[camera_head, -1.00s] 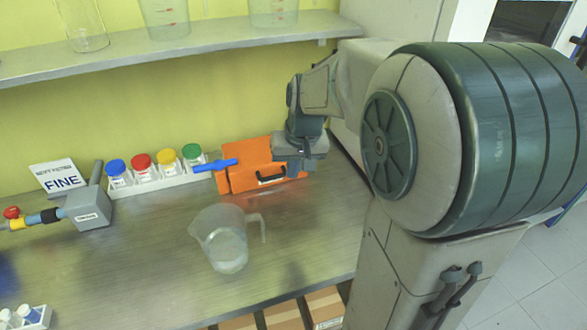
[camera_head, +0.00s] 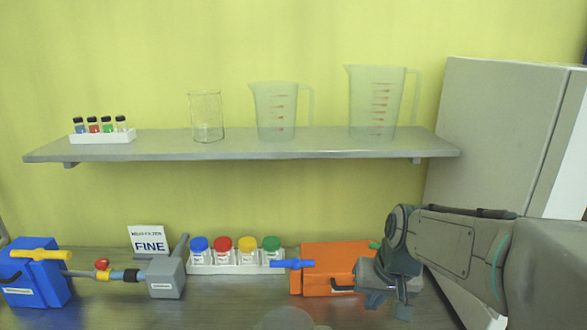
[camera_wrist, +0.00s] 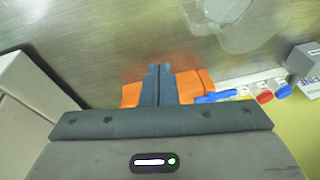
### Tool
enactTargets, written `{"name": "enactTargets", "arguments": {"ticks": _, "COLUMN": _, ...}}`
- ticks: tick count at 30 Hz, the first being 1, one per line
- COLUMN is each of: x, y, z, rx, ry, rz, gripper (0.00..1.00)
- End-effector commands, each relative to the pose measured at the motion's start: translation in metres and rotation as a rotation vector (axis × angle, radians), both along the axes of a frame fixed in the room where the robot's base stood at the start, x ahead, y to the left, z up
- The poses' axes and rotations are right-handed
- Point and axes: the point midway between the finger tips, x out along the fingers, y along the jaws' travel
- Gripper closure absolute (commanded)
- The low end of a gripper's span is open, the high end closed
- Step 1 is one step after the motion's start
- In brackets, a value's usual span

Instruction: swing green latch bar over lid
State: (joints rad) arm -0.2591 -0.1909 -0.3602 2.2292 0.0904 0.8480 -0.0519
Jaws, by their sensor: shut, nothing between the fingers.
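The orange box (camera_head: 328,258) stands on the bench, with a black handle (camera_head: 343,289) on its front. A small part of the green latch bar (camera_head: 375,245) shows at the box's upper right; my arm hides the rest, so its angle is unclear. A blue bar (camera_head: 292,263) sticks out at the box's left. My gripper (camera_head: 388,303) is at the box's right end. In the wrist view my shut, empty fingers (camera_wrist: 158,84) overlap the orange box (camera_wrist: 190,86), which shows on both sides of them. Contact cannot be told.
A white rack (camera_head: 235,268) of jars with coloured lids stands left of the orange box. Further left are a grey block (camera_head: 165,277), a FINE sign (camera_head: 149,241) and a blue box (camera_head: 35,280). A shelf (camera_head: 300,143) with glassware hangs above. A grey cabinet (camera_head: 490,150) stands right.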

Motion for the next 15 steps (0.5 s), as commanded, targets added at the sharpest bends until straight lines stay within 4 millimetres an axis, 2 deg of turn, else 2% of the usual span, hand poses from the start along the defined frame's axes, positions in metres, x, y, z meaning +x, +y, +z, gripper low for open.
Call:
{"name": "enactTargets", "arguments": {"ticks": 1, "x": -0.017, "y": 0.004, "z": 0.005, "rx": 0.000, "ry": -0.015, "rz": 0.012, "gripper": 1.00}}
{"name": "enactTargets", "arguments": {"ticks": 3, "x": -0.039, "y": 0.009, "z": 0.009, "rx": -0.013, "ry": -0.030, "rz": 0.033, "gripper": 1.00}}
{"name": "enactTargets", "arguments": {"ticks": 9, "x": -0.091, "y": 0.020, "z": 0.010, "rx": -0.083, "ry": -0.063, "rz": 0.072, "gripper": 1.00}}
{"name": "enactTargets", "arguments": {"ticks": 15, "x": -0.115, "y": 0.022, "z": 0.006, "rx": -0.136, "ry": -0.076, "rz": 0.085, "gripper": 1.00}}
